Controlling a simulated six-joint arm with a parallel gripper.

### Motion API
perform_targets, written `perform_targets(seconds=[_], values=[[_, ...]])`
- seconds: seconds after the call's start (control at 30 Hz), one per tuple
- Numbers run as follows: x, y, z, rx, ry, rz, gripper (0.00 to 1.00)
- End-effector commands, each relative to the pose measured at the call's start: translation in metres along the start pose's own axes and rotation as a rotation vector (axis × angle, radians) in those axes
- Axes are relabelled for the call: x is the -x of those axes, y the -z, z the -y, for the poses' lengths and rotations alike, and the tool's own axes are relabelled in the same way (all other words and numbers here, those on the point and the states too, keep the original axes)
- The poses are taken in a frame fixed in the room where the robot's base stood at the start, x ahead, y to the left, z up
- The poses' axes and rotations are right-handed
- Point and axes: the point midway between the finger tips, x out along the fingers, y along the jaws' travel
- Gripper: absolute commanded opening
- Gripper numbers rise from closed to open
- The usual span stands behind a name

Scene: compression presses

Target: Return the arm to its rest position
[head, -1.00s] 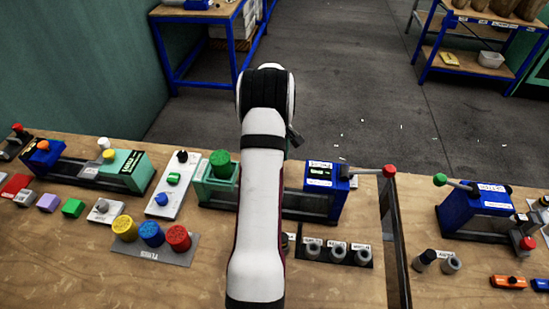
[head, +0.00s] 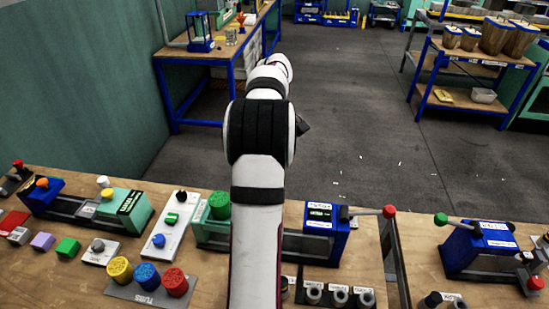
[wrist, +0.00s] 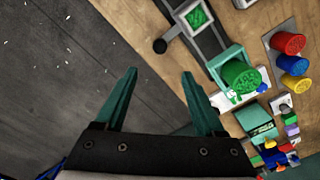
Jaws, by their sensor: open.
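My arm (head: 258,190) rises through the middle of the head view and stretches away over the bench toward the far floor. My gripper (wrist: 160,82) shows in the wrist view with its two green fingers spread apart and nothing between them. It hangs above the bench's edge, with grey floor on the left of that view. In the head view the fingers are hidden behind the arm.
The wooden bench (head: 205,268) carries a press with a green plunger (head: 219,205) and a blue end block (head: 326,229), partly hidden by my arm. Yellow, blue and red cylinders (head: 147,275) stand left of the arm. Another blue press (head: 482,246) stands right. Open floor (head: 350,110) lies beyond.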

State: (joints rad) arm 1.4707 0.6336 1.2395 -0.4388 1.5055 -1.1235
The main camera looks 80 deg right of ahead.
Motion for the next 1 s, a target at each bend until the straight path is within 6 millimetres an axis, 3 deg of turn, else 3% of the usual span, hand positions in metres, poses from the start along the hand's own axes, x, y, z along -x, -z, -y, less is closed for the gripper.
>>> perform_targets(seconds=[0.4, 0.47, 0.57, 0.67, 0.73, 0.83, 0.9, 1.0], values=[[0.001, 0.000, 0.000, 0.000, 0.000, 0.000, 0.71], [0.003, 0.003, 0.009, 0.007, 0.002, -0.001, 0.71], [0.018, 0.016, 0.063, 0.037, 0.012, -0.008, 0.71], [0.040, 0.017, 0.163, 0.085, 0.034, -0.012, 0.71], [0.051, -0.001, 0.236, 0.119, 0.051, -0.010, 0.71], [0.060, -0.054, 0.329, 0.170, 0.079, 0.003, 0.71], [0.060, -0.108, 0.379, 0.207, 0.096, 0.019, 0.71], [0.049, -0.192, 0.418, 0.255, 0.114, 0.051, 0.71]])
